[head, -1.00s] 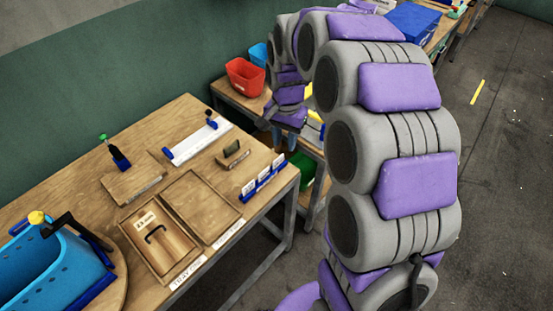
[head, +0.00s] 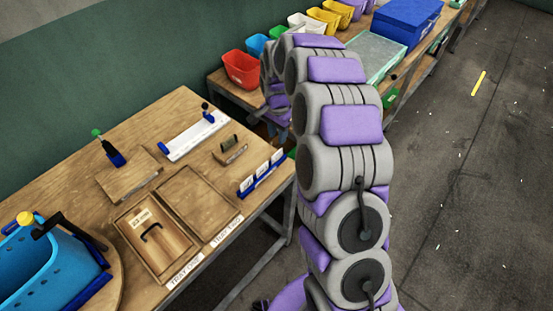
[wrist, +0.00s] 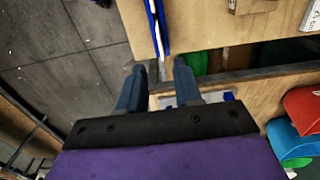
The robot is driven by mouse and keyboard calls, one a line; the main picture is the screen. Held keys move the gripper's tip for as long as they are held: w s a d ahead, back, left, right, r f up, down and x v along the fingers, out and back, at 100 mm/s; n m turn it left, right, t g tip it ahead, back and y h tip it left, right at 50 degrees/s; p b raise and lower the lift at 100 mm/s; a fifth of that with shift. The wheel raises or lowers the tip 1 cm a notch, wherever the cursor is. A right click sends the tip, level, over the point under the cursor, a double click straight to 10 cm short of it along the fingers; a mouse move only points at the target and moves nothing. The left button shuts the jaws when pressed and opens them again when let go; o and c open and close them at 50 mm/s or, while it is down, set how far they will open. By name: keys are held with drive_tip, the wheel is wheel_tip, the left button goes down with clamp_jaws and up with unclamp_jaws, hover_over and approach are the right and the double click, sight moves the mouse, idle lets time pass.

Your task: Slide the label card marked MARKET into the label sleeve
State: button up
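A blue card rack (head: 260,173) stands at the right edge of the wooden table in the head view and holds a few white cards (head: 262,168) upright. Their print is too small to read, so I cannot tell which is MARKET. The rack also shows in the wrist view as a narrow blue and white strip (wrist: 157,28). My gripper (wrist: 159,66) is open, its two dark blue fingers apart near the lower end of that strip. I see no card held between them. In the head view my arm mostly hides the gripper. I cannot clearly identify the label sleeve.
On the table are two trays, one holding a wooden block with a black handle (head: 152,235), a small stand (head: 230,148), a white board with blue ends (head: 193,136) and a blue basket (head: 45,265). Coloured bins, including a red one (head: 241,69), stand on the table behind.

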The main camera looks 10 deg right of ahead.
sight(277, 153)
wheel_tip(277, 153, down, 5)
drive_tip(key=shift+f+b, duration=0.1)
drive_tip(key=shift+b, duration=0.25)
wheel_tip(277, 153, down, 5)
drive_tip(key=shift+a+f+b, duration=0.1)
drive_tip(key=shift+b, duration=0.6)
drive_tip(key=shift+c, duration=0.5)
clamp_jaws()
